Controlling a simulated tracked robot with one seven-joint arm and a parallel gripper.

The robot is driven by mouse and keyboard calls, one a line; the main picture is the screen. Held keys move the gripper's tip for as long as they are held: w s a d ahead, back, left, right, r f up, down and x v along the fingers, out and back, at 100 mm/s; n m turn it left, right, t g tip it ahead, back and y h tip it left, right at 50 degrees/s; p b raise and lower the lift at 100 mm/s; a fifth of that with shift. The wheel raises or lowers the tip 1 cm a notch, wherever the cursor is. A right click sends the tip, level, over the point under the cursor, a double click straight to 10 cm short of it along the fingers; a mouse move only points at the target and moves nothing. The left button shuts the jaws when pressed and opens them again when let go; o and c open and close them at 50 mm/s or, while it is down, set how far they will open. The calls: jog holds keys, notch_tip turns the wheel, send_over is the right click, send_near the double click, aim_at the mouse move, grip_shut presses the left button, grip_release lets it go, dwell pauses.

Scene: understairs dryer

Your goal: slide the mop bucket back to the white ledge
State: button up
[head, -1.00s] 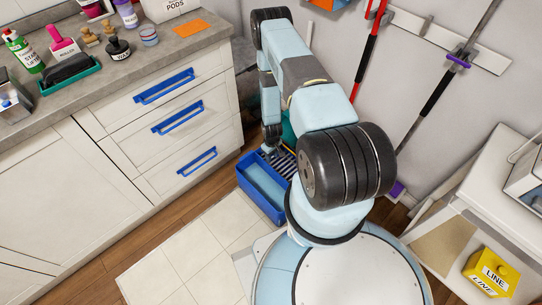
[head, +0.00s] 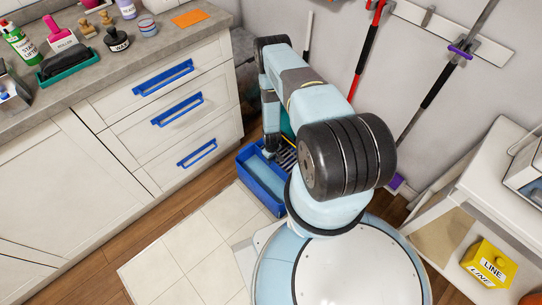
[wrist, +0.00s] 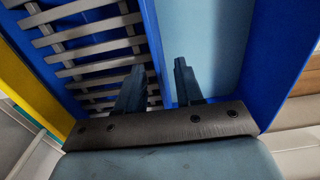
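The blue mop bucket (head: 262,188) stands on the wooden floor by the drawer cabinet, partly hidden behind my arm. In the wrist view its blue divider (wrist: 153,45) runs between a grey slatted wringer grate (wrist: 85,45) and a pale blue basin (wrist: 210,45). My gripper (wrist: 158,78) reaches down over the bucket, fingers apart on either side of the divider, with gaps visible. It also shows in the head view (head: 270,152), small and partly hidden by the bucket. I cannot tell for sure which surface is the white ledge; a pale tiled area (head: 190,245) lies in front of the bucket.
The white drawer cabinet (head: 150,120) with blue handles is close on the bucket's left. A wall with hanging long-handled tools (head: 368,50) is behind. A white shelf unit (head: 490,190) with a yellow box (head: 488,264) stands at right. The tiled area is clear.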

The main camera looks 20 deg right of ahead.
jog(key=shift+f, duration=1.25)
jog(key=shift+c, duration=0.2)
grip_shut()
dwell(0.4)
